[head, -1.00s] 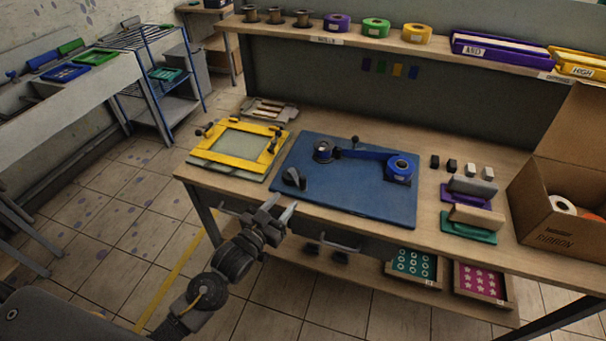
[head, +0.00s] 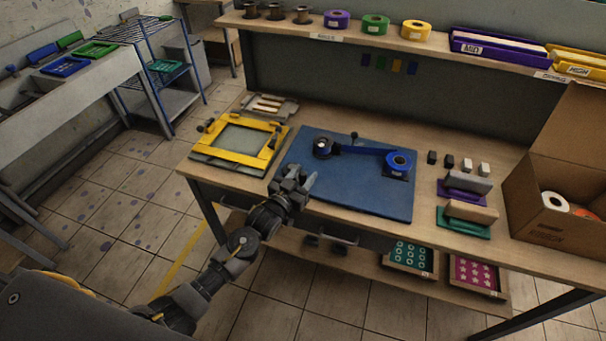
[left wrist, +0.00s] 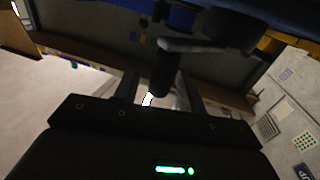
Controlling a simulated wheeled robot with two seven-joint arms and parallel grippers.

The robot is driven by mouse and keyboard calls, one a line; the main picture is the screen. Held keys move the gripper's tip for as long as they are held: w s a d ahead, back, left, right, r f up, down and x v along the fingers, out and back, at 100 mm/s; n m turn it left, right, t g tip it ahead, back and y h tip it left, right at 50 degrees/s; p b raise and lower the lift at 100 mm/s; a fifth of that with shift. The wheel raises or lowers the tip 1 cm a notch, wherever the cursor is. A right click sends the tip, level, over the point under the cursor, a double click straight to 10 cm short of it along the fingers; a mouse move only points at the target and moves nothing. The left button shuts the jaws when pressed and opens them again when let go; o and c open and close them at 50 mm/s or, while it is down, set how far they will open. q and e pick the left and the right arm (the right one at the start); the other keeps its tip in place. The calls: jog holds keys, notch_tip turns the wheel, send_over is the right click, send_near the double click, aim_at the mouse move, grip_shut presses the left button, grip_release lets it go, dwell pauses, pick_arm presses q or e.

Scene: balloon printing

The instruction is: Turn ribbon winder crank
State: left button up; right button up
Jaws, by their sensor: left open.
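The ribbon winder is a blue board (head: 350,190) on the bench, with a dark spool (head: 322,148) at its back left and a blue ribbon roll (head: 399,162) at its right. A blue ribbon (head: 365,152) runs between them. My left gripper (head: 301,177) is at the board's front left corner and hides the crank in the head view. In the left wrist view the dark crank grip (left wrist: 162,75) hangs from a grey crank arm (left wrist: 192,45). It shows between the two open fingers of the left gripper (left wrist: 158,90); I cannot tell whether they touch it. My right gripper is out of view.
A yellow frame (head: 240,158) lies left of the winder. Small blocks (head: 450,161), purple and green squeegee-like tools (head: 465,218) and an open cardboard box (head: 545,225) stand to the right. A shelf (head: 330,36) runs above the back of the bench.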

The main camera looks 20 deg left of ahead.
pick_arm(q)
grip_shut()
dwell(0.4)
